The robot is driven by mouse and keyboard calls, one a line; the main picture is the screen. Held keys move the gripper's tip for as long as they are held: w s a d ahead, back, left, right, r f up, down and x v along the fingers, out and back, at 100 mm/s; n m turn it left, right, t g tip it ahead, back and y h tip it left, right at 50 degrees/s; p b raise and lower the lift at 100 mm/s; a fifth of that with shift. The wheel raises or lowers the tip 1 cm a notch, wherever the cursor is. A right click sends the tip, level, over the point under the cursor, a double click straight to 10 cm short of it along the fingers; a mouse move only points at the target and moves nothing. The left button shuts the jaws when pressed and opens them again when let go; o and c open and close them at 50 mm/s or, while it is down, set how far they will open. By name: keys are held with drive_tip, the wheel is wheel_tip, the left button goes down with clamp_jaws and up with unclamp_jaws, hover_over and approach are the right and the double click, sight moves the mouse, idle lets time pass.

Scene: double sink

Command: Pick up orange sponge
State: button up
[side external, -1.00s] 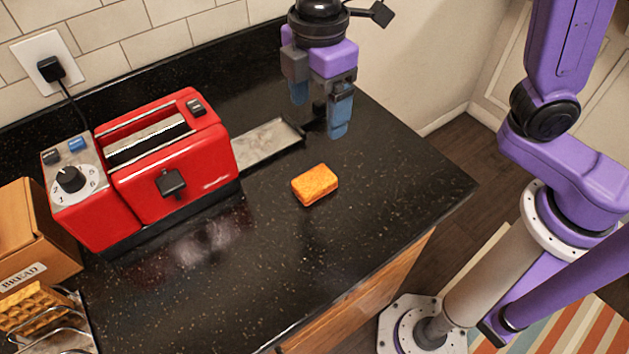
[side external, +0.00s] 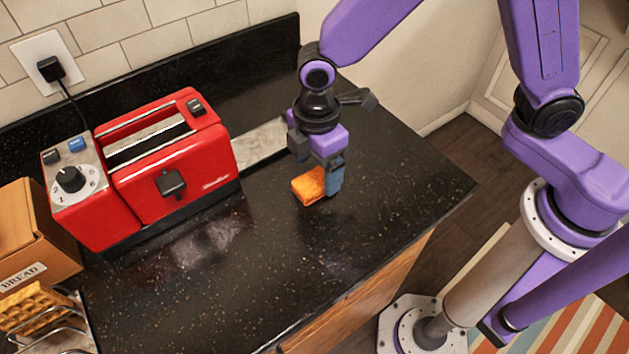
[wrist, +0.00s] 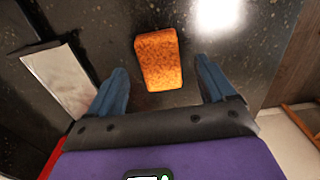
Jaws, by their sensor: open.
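The orange sponge (side external: 308,187) lies flat on the black speckled counter, to the right of the toaster. My gripper (side external: 322,180) is low over the counter at the sponge, and one blue finger hides part of the sponge's right side in the side view. In the wrist view the sponge (wrist: 159,60) lies between the lines of the two blue fingers, a little ahead of the fingertips. My gripper (wrist: 161,78) is open there, with a gap on each side of the sponge. Nothing is held.
A red toaster (side external: 185,165) stands to the left on the black counter (side external: 225,265). A grey metal plate (side external: 262,146) lies behind the sponge. The counter in front is clear.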

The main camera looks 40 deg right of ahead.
drive_tip(key=shift+f, duration=1.15)
drive_tip(key=c, duration=1.2)
drive_tip(key=shift+r, duration=0.1)
drive_tip(key=shift+r, duration=0.45)
wheel_tip(320, 180, up, 2)
drive_tip(key=shift+r, duration=0.25)
drive_tip(key=s+d+r, duration=0.9)
drive_tip(key=s, duration=0.2)
drive_tip(key=shift+r, duration=0.25)
